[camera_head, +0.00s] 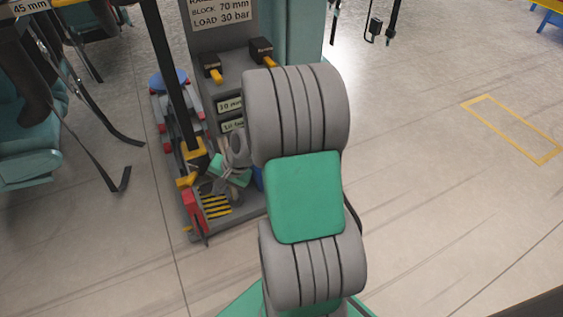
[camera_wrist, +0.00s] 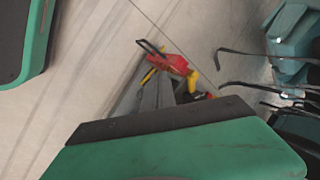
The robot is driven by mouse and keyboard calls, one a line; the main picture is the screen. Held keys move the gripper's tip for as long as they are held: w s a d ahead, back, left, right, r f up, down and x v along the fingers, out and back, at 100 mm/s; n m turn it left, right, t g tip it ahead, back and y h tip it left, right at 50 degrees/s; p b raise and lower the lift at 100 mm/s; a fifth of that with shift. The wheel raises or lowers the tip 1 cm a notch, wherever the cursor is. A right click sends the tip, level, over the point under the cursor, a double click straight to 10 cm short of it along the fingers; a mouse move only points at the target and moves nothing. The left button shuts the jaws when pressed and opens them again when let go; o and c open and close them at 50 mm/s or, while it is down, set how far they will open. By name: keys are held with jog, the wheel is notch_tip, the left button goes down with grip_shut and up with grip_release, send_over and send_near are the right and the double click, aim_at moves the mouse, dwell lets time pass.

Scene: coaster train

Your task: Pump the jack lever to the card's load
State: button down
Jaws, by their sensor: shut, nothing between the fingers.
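A card (camera_head: 222,12) on the grey stand reads "BLOCK 70 mm" and "LOAD 30 bar". A long black bar (camera_head: 172,75), which looks like the jack lever, runs down to a yellow fitting (camera_head: 195,155) low on the stand. My gripper (camera_head: 208,188) is shut and empty, low beside this fitting, partly hidden by my arm. I cannot tell whether it touches the lever. In the wrist view, my gripper's grey fingers (camera_wrist: 162,92) point towards a red part (camera_wrist: 172,63) with a black handle and yellow pieces. The red part also shows in the head view (camera_head: 195,212).
Teal seats (camera_head: 30,150) with hanging black straps stand at left. The floor at right is open, with a yellow outlined rectangle (camera_head: 515,128).

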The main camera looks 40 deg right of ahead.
jog(key=d+f+m+t+h+p, duration=0.1)
jog(key=d+f+m+t, duration=0.2)
jog(key=d+f+m, duration=0.35)
jog(key=d+f+m+t+p, duration=0.2)
jog(key=d+f+m+t, duration=0.2)
jog(key=d+m, duration=0.5)
jog(key=s+d+f+m+t+h, duration=0.2)
jog(key=s+d+f+m+h, duration=0.2)
jog(key=s+d+m+h, duration=0.65)
jog(key=w+d+m+y+b, duration=0.1)
jog(key=w+y, duration=0.3)
jog(key=w, duration=1)
jog(key=shift+w+d+f+m+b, duration=0.25)
jog(key=shift+m+b, duration=0.3)
jog(key=shift+m, duration=0.15)
